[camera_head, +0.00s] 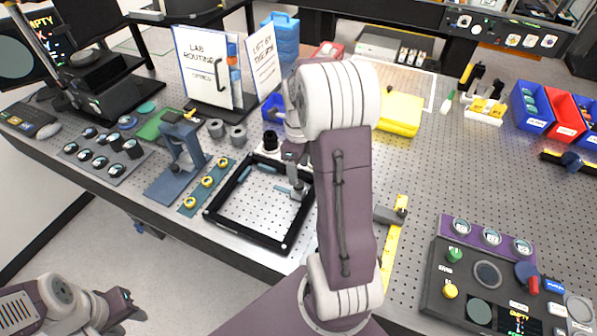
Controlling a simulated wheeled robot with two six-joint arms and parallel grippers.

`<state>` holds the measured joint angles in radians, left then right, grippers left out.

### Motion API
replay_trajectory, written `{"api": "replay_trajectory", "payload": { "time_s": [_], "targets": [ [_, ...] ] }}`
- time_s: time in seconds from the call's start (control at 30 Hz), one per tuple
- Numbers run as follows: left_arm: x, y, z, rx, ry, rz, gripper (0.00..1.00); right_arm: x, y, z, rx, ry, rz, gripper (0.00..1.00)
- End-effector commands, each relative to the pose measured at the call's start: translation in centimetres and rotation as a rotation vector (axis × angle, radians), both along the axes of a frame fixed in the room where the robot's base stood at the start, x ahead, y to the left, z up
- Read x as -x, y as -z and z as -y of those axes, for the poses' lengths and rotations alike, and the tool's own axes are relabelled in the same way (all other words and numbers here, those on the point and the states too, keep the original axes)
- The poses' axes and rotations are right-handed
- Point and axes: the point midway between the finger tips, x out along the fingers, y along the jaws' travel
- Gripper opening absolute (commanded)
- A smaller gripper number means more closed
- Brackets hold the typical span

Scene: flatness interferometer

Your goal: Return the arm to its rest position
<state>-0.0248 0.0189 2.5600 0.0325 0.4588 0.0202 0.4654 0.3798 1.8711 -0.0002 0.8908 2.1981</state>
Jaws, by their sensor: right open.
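My right arm (344,210), white and purple, rises through the middle of the head view and bends over at the top. Its gripper (292,190) points down over the right part of a black square frame (228,222) with a perforated floor. The gripper is open; I see nothing held between its fingers, though the arm hides part of it. I cannot tell how high it is above the frame's floor. My left gripper (128,306) hangs low at the lower left, in front of the bench and over the floor, apart from any object. Its finger opening is not clear.
Left of the frame are a strip with yellow rings (206,181), a blue-grey stand (182,155) and a tray of round parts (100,155). A control panel (487,275) sits at right, near a yellow ruler (394,245). Signs (208,68) stand behind. The bench (440,165) right of centre is clear.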

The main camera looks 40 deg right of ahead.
Motion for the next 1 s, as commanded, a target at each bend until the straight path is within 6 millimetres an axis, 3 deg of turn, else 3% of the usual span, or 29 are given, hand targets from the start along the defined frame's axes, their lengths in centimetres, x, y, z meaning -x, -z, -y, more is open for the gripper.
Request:
{"api": "replay_trajectory", "payload": {
  "time_s": [0.37,0.47,0.57,0.63,0.7,0.83,1.0],
  "targets": [
    [0.0,0.0,0.0,0.0,0.0,0.0,0.36,-0.1,0.0,-0.1,0.0,-0.004,0.0,0.58],
    [0.0,0.0,0.0,0.0,0.0,0.0,0.36,-1.1,-0.7,-1.8,0.009,-0.059,0.019,0.58],
    [0.0,0.0,0.0,0.0,0.0,0.0,0.36,-0.9,-1.8,-6.5,0.01,-0.183,0.03,0.58],
    [0.0,0.0,0.0,0.0,0.0,0.0,0.36,1.0,-1.6,-10.7,0.006,-0.399,0.029,0.58],
    [0.0,0.0,0.0,0.0,0.0,0.0,0.36,2.8,-1.0,-13.2,0.007,-0.692,0.036,0.58],
    [0.0,0.0,0.0,0.0,0.0,0.0,0.36,5.8,0.2,-15.8,0.017,-1.217,0.047,0.58],
    [0.0,0.0,0.0,0.0,0.0,0.0,0.36,9.1,2.1,-16.9,0.044,-1.927,0.056,0.58]
  ]
}}
